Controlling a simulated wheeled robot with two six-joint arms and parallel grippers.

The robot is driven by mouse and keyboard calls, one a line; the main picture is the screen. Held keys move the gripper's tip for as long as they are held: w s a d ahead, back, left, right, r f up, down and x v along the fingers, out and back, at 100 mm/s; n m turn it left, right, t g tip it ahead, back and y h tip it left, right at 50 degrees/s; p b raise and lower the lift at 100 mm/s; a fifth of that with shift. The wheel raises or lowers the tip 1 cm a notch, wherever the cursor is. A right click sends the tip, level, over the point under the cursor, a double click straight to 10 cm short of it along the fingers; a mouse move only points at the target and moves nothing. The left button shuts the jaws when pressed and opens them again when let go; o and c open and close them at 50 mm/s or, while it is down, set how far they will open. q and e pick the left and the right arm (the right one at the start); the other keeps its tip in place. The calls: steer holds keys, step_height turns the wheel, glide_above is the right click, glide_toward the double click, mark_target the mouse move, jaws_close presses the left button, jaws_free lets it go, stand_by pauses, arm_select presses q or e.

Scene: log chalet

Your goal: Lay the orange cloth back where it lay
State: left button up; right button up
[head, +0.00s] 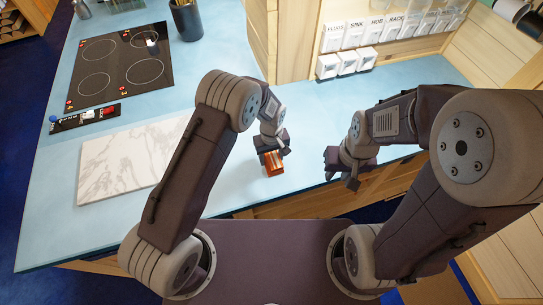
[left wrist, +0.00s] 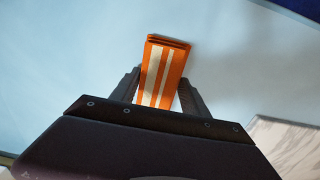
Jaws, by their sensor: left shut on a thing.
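The orange cloth (head: 274,163) is folded, with pale stripes. My left gripper (head: 271,152) is shut on it at the light blue counter, right of the marble board. In the left wrist view the cloth (left wrist: 162,75) stands between the two dark fingers of the left gripper (left wrist: 158,92), with its folded end reaching past them. I cannot tell whether the cloth touches the counter. My right gripper (head: 343,178) hangs near the counter's front edge, apart from the cloth; its finger gap is not clear.
A white marble board (head: 130,160) lies left of my left arm on the counter (head: 225,185). A black hob (head: 118,68) and a dark utensil pot (head: 187,20) are further back. Labelled white switches (head: 345,62) line the back wall. The counter around the cloth is clear.

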arm_select(q)
steer(key=o, duration=1.3)
steer(key=shift+f, duration=0.1)
